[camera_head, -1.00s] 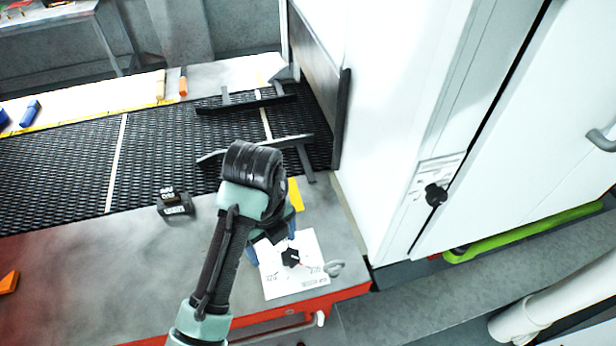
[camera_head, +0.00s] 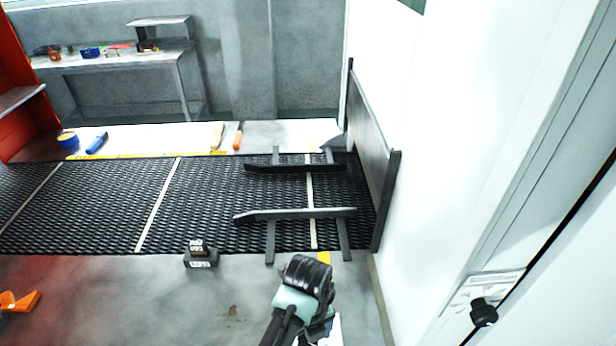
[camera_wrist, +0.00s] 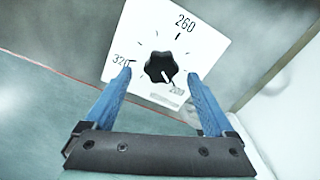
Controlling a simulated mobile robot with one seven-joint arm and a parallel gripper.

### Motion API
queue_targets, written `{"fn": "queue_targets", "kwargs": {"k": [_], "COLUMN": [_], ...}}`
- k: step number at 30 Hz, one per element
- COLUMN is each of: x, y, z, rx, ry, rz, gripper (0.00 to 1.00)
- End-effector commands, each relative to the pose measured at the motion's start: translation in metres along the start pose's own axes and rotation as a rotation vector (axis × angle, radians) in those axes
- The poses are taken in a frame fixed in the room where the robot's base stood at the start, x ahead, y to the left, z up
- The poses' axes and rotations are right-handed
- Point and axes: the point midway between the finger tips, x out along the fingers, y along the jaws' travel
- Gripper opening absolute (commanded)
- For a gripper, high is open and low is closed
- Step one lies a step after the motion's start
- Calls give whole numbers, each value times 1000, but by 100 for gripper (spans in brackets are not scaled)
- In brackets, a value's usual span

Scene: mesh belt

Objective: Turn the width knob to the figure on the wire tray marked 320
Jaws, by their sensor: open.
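The width knob (camera_wrist: 159,67) is black and lobed, on a white dial plate (camera_wrist: 197,40) marked 260, 320 and 200. A white pointer line on the knob faces lower right, towards the 200. My gripper (camera_wrist: 158,76) is open, its blue fingertips either side of the knob in the picture; I cannot tell whether they touch it. In the head view my gripper (camera_head: 318,330) is at the bottom edge, with only a sliver of the plate showing and the knob hidden. A small dark block (camera_head: 200,257) by the belt bears white labels too small to read. I cannot make out a wire tray.
The black mesh belt (camera_head: 100,205) runs across, with two guide rails (camera_head: 295,214) (camera_head: 290,168) near a dark panel (camera_head: 372,150). A white cabinet with another black knob (camera_head: 484,312) stands at right. An orange object (camera_head: 20,301) lies at left.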

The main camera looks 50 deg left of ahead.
Motion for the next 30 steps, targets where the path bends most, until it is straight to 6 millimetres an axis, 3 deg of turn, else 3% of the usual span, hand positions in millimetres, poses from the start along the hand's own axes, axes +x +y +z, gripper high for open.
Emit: {"fn": "queue_targets", "kwargs": {"k": [6, 14, 28, 30], "x": [15, 16, 16, 16], "y": [0, 0, 0, 0], "z": [0, 0, 0, 0], "rx": [0, 0, 0, -1], "ry": [-1, -1, -1, -1], "rz": [1, 0, -1, -1], "gripper": [89, 89, 6, 3]}}
